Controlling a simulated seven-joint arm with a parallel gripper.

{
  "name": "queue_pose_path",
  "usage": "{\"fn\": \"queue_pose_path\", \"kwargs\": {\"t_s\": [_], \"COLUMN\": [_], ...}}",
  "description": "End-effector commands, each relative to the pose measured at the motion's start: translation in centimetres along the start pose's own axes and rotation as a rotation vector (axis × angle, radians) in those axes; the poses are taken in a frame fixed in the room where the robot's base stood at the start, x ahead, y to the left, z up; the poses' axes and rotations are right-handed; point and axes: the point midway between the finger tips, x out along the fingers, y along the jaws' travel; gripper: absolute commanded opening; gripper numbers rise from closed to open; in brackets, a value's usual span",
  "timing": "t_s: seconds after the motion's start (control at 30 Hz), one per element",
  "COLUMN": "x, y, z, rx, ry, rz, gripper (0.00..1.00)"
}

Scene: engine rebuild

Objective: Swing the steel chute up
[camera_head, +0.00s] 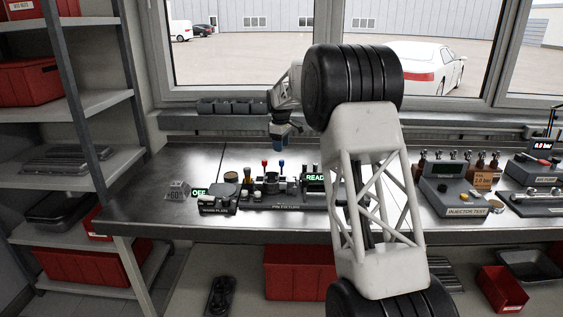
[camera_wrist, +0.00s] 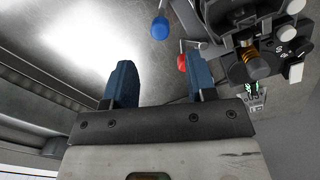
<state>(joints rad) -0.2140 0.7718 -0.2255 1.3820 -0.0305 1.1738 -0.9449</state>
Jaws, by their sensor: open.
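My gripper (camera_head: 279,143) hangs over the back of the bench, behind the pin fixture (camera_head: 285,207). In the wrist view its two blue fingers (camera_wrist: 161,80) are spread apart with nothing between them. The red-knobbed lever (camera_wrist: 182,62) lies near the right finger, and the blue-knobbed lever (camera_wrist: 160,28) is beyond the fingertips. A narrow grey steel piece (camera_wrist: 186,16) slopes beside the levers; I cannot tell for sure whether it is the chute. My own arm hides the right part of the fixture in the head view.
A dark plate unit (camera_head: 217,203) stands left of the fixture and an injector tester (camera_head: 456,188) to the right. A row of dark bins (camera_head: 228,107) sits behind the bench. The steel bench top (camera_head: 190,155) is bare at the back left.

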Motion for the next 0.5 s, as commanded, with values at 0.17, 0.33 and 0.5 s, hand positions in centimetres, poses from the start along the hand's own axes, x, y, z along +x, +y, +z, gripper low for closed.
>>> {"fn": "queue_pose_path", "kwargs": {"t_s": [0.17, 0.33, 0.5], "x": [0.0, 0.2, 1.2], "y": [0.0, 0.0, 0.0], "z": [0.0, 0.0, 0.0], "rx": [0.0, 0.001, 0.001], "ry": [0.0, 0.0, 0.0], "rz": [0.0, 0.0, -0.001], "gripper": [0.52, 0.52, 0.52]}}
